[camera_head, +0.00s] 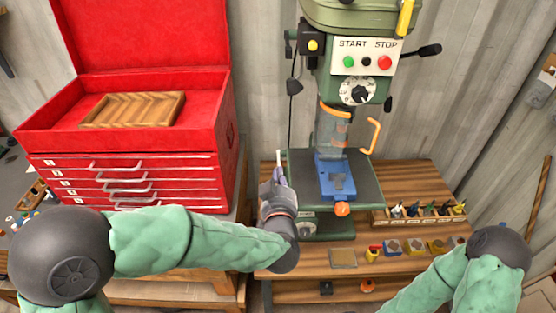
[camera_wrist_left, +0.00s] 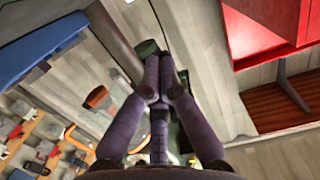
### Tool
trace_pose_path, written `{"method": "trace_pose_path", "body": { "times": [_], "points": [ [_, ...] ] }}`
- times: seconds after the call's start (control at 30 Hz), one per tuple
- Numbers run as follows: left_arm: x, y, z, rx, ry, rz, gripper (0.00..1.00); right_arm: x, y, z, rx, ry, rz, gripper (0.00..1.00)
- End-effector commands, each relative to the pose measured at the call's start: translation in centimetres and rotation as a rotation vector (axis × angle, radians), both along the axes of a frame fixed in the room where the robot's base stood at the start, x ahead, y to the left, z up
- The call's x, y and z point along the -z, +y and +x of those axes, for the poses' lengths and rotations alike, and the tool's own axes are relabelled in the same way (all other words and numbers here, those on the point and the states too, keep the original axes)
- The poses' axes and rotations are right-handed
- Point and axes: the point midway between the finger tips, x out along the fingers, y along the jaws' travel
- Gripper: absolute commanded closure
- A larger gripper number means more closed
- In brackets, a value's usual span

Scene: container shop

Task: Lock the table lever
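The drill press table (camera_head: 365,190) is a dark plate with a blue vise (camera_head: 333,177) on it. My left gripper (camera_head: 279,177) is at the left edge of this table, with its fingers pointing up and away. In the left wrist view its fingers (camera_wrist_left: 159,90) are drawn together at the tips, close to a dark green part (camera_wrist_left: 149,48) of the press. I see nothing clearly held between them. I cannot pick out the table lever for certain; the gripper may hide it. My right gripper is out of view.
A red tool chest (camera_head: 130,180) with a wooden tray (camera_head: 132,109) stands to the left. The press head has START and STOP buttons. Small bits in a wooden rack (camera_head: 378,217) and several small blocks lie on the bench at right. An orange hook-shaped handle (camera_head: 375,135) juts out above the table.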

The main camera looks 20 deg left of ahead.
Motion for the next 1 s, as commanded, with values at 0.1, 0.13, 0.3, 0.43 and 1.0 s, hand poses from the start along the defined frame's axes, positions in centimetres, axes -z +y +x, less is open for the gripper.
{"method": "trace_pose_path", "body": {
  "times": [0.1, 0.13, 0.3, 0.43, 1.0],
  "points": [
    [0.1, 0.3, 0.7, -0.004, -0.002, 0.001, 1.0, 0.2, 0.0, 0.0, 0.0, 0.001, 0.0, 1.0],
    [0.1, 0.4, 1.1, -0.004, -0.001, 0.001, 1.0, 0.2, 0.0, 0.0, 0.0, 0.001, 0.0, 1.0],
    [0.6, 1.2, 3.7, -0.005, 0.001, 0.0, 1.0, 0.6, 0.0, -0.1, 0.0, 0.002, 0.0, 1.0],
    [0.7, 1.8, 6.1, -0.004, 0.001, 0.0, 1.0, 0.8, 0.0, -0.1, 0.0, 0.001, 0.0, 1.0],
    [4.5, 2.3, 7.9, -0.001, 0.0, 0.001, 1.0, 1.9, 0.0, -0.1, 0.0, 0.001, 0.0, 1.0]
  ]
}}
